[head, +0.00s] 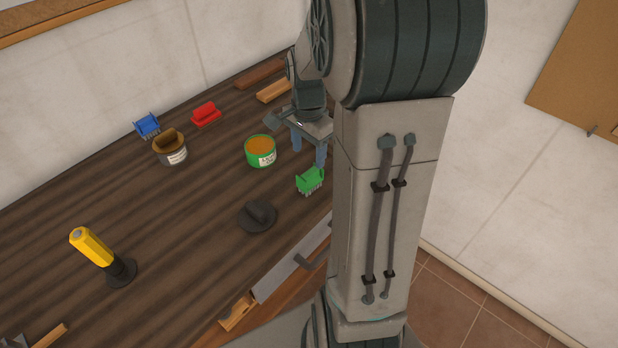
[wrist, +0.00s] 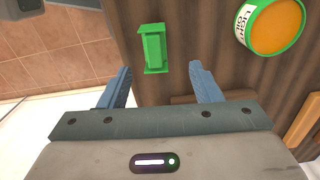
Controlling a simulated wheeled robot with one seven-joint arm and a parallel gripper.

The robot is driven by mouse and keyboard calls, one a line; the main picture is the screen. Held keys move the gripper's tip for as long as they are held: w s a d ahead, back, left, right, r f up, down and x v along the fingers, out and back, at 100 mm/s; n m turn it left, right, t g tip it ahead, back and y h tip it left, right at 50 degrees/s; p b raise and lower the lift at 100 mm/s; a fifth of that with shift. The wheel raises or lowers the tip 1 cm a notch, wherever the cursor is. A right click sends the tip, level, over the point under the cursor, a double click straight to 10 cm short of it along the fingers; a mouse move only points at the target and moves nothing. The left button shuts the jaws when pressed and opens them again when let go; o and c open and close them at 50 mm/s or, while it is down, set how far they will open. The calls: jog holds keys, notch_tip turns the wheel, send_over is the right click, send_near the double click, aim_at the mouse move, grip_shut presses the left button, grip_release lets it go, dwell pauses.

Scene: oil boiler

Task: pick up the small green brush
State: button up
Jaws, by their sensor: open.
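The small green brush (head: 310,180) lies on the dark wooden worktop near its front edge, bristles toward the front in the head view. In the wrist view the green brush (wrist: 153,48) shows ahead of my fingertips, between their lines and closer to the middle. My gripper (head: 308,150) hangs over the worktop just behind the brush, partly hidden by my arm. In the wrist view my gripper (wrist: 160,72) has its two blue fingers wide apart with nothing between them. The brush is apart from both fingers.
A green-rimmed tin with orange content (head: 260,151) stands left of my gripper. A black round lid (head: 257,217) lies left of the brush.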

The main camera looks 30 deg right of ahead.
aim_at(310, 172)
notch_tip(310, 172, down, 2)
jog(key=shift+f, duration=0.15)
jog(key=f, duration=0.2)
jog(key=s+f+p, duration=0.1)
jog(key=f, duration=0.1)
jog(key=shift+f, duration=0.25)
jog(key=shift+w+f, duration=0.1)
jog(key=shift+f, duration=0.45)
jog(key=c, duration=1.1)
